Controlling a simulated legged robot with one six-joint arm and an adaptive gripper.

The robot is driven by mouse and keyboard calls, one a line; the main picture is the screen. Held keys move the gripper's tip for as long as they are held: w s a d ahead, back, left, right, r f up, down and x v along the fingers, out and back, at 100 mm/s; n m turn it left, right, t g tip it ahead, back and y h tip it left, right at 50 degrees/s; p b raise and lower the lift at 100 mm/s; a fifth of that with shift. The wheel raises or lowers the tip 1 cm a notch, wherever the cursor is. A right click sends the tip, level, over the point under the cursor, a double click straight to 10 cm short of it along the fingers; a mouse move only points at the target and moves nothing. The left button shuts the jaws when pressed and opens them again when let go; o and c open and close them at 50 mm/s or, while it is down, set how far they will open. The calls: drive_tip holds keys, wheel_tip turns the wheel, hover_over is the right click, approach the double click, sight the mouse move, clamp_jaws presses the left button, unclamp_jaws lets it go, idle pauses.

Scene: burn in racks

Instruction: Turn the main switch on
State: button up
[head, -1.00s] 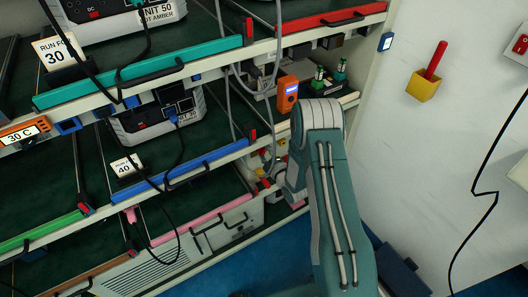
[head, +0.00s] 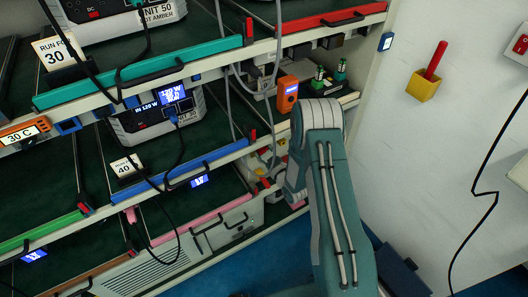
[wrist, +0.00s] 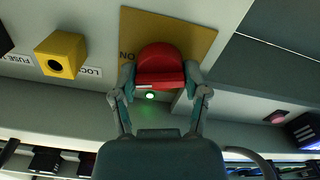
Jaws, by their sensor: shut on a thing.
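The main switch shows in the wrist view as a red rotary handle (wrist: 160,66) on a yellow plate (wrist: 190,36), with the letters "ON" partly visible at the plate's left edge. My gripper (wrist: 158,88) has its two fingers on either side of the red handle and is shut on it. A small green light (wrist: 151,96) glows just below the handle. In the head view my arm reaches to the rack's right end, and my fingers and the handle are hidden there.
A yellow block (wrist: 60,54) sits left of the switch, near a "LOCK" label. The rack holds a power unit (head: 160,116) with lit displays, cables, and an orange meter (head: 288,94). Floor shows right of the rack.

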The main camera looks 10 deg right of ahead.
drive_tip(key=shift+s+f+m, duration=0.1)
drive_tip(key=shift+f+m, duration=0.1)
drive_tip(key=shift+m, duration=0.7)
drive_tip(key=o, duration=1.2)
drive_tip(key=shift+c, duration=0.2)
drive_tip(key=shift+r, duration=0.1)
drive_tip(key=v, duration=1.1)
drive_tip(key=shift+s, duration=0.35)
